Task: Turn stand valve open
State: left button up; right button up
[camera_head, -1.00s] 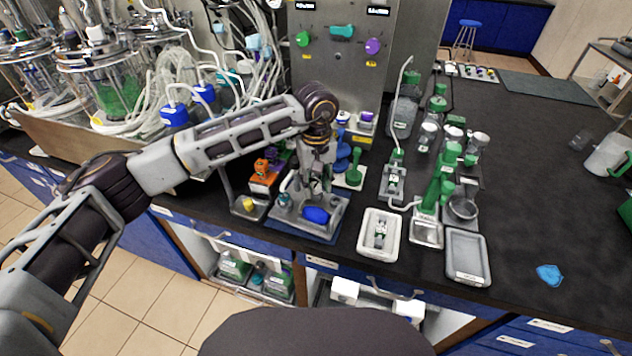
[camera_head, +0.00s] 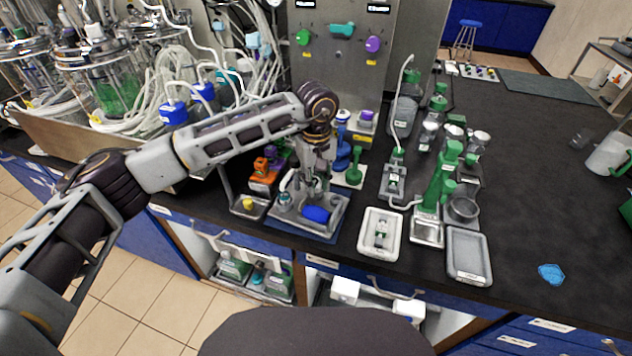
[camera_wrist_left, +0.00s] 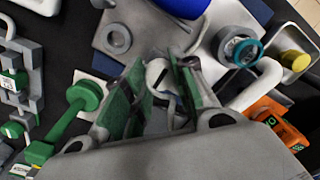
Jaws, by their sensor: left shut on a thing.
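The stand (camera_head: 335,220) is a grey tray-like base near the bench's front edge, with a blue cylinder (camera_head: 316,214) lying across it. In the left wrist view the blue cylinder (camera_wrist_left: 188,6) shows at the top edge, with a teal-ringed port (camera_wrist_left: 238,47) to its right. My left gripper (camera_head: 314,186) points down over the stand. In the wrist view its green-padded fingers (camera_wrist_left: 155,92) are closed around a small pale grey valve piece (camera_wrist_left: 156,74), mostly hidden between them. My right gripper is not in view.
An orange block (camera_head: 264,174) and a yellow-capped holder (camera_head: 248,205) stand just left. A green-handled piece (camera_head: 354,172) and a white tray (camera_head: 368,243) are close on the right. Bioreactor vessels and tubing crowd the back left.

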pick_arm(q)
jog(key=shift+n+b, duration=0.3)
jog(key=shift+n, duration=0.2)
jog(key=shift+n+b, duration=0.35)
jog(key=shift+n, duration=0.35)
jog(key=shift+n+b, duration=0.45)
jog(key=shift+n, duration=0.65)
jog(key=shift+n+b, duration=0.4)
jog(key=shift+n, duration=0.7)
jog(key=n+b, duration=0.1)
jog(key=n, duration=0.3)
jog(key=n+b, duration=0.1)
jog(key=n, duration=0.4)
jog(key=shift+n, duration=0.6)
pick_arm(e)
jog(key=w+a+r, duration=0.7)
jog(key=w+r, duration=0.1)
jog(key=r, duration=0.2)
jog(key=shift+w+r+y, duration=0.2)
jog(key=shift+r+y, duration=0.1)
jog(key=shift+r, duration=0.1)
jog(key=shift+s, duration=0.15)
